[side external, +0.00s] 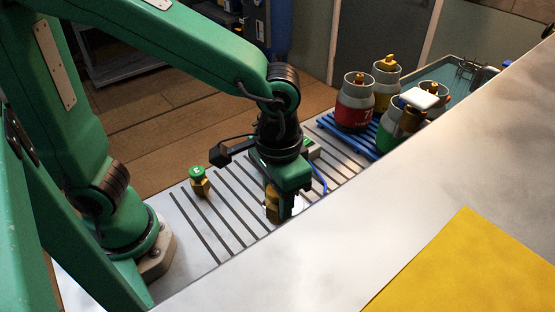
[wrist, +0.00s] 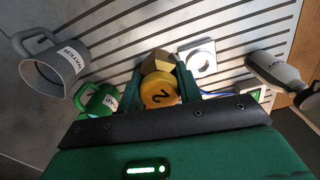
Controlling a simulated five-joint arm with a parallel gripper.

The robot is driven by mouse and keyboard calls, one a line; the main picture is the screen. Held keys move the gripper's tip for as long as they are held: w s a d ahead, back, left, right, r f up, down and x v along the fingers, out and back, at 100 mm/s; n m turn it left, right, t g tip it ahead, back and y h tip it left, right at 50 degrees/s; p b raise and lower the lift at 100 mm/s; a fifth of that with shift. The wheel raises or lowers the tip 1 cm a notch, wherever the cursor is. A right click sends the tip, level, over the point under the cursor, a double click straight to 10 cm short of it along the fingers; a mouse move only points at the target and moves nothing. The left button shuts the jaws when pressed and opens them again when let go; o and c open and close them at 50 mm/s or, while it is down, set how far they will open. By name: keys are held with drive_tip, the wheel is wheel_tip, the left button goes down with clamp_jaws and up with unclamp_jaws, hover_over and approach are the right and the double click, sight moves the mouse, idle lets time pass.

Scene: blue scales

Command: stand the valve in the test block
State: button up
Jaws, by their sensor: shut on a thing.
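My gripper (side external: 284,192) points down over the slatted bench and is shut on a brass valve (side external: 286,207). In the wrist view the jaws (wrist: 160,84) grip either side of this valve (wrist: 159,90). It has a round yellow cap marked 2 and a brass body. A pale square block with a round opening (wrist: 197,60), which looks like the test block, shows just beyond the valve, apart from it in that view. I cannot tell how high the valve is above the bench. A second brass valve with a green cap (side external: 198,181) stands to the left.
Several cylinders, including a red one (side external: 355,103), stand on blue slats (side external: 348,133) at the back right. A small green-and-white device (side external: 311,149) with a blue cable lies behind my gripper. A grey vessel marked WATER (wrist: 52,66) shows left. Yellow sheet (side external: 465,265) lies front right.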

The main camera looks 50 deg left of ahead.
drive_tip(key=w+a+f, duration=0.7)
drive_tip(key=w, duration=0.2)
drive_tip(key=shift+a, duration=0.2)
drive_tip(key=shift+f, duration=2)
drive_tip(key=o, duration=1.2)
drive_tip(key=shift+f, duration=0.15)
wheel_tip(320, 180, up, 12)
drive_tip(key=shift+r, duration=0.2)
